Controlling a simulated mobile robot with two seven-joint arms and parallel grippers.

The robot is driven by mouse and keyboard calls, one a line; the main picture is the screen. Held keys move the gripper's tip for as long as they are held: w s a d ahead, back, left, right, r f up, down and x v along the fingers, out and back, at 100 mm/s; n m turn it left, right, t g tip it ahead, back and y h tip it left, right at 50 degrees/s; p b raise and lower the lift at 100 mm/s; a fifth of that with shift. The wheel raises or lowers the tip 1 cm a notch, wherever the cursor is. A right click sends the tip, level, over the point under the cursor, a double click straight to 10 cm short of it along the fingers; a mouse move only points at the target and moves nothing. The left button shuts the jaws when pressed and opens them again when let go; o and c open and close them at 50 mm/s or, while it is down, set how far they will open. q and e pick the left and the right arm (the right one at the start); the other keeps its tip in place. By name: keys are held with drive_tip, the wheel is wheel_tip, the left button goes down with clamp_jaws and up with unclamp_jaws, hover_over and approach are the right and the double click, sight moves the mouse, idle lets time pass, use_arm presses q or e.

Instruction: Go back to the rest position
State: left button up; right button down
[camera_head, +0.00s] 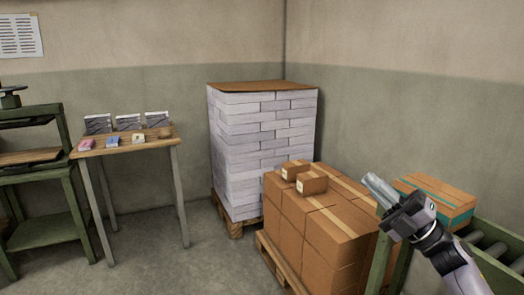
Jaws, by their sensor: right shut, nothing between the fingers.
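My right gripper (376,188) shows at the lower right of the head view, with its arm coming in from the bottom right corner. Its fingers are together and hold nothing. It points up and to the left, in front of the stacked brown boxes and the taped box. No contact with them is clear from this view. My left gripper is out of the picture.
A pallet of brown boxes (338,228) stands at centre right, before a tall stack of white bundles (262,140). A small table (130,146) holds several small items. Floor is clear at lower centre.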

drive_tip(key=w+d+f+m+t+h, duration=0.2)
drive_tip(key=w+d+f+m+h, duration=0.5)
drive_tip(key=m+h, duration=0.55)
drive_tip(key=w+d+f+m+t+h, duration=0.2)
drive_tip(key=w+d+f+m+h, duration=0.15)
drive_tip(key=d+m+h, duration=0.85)
drive_tip(key=s+a+f+m+g+y, duration=0.1)
drive_tip(key=s+a+f+g+y, duration=0.1)
drive_tip(key=s+a+f, duration=0.65)
drive_tip(key=s+a+f+m+g+y, duration=0.1)
drive_tip(key=s+a+f+y, duration=0.4)
drive_tip(key=f, duration=0.6)
drive_tip(key=s+a+f+g, duration=0.1)
drive_tip(key=s+a+f, duration=0.1)
drive_tip(key=s, duration=0.6)
drive_tip(key=s+a+f+g, duration=0.1)
drive_tip(key=s+a+f, duration=0.2)
drive_tip(key=s+f, duration=0.2)
drive_tip(key=s+a+f+g, duration=0.2)
drive_tip(key=s+f, duration=0.1)
drive_tip(key=s, duration=0.9)
drive_tip(key=shift+a+f+m+h, duration=0.25)
drive_tip(key=shift+f+m+h, duration=0.15)
drive_tip(key=shift+m+h, duration=0.05)
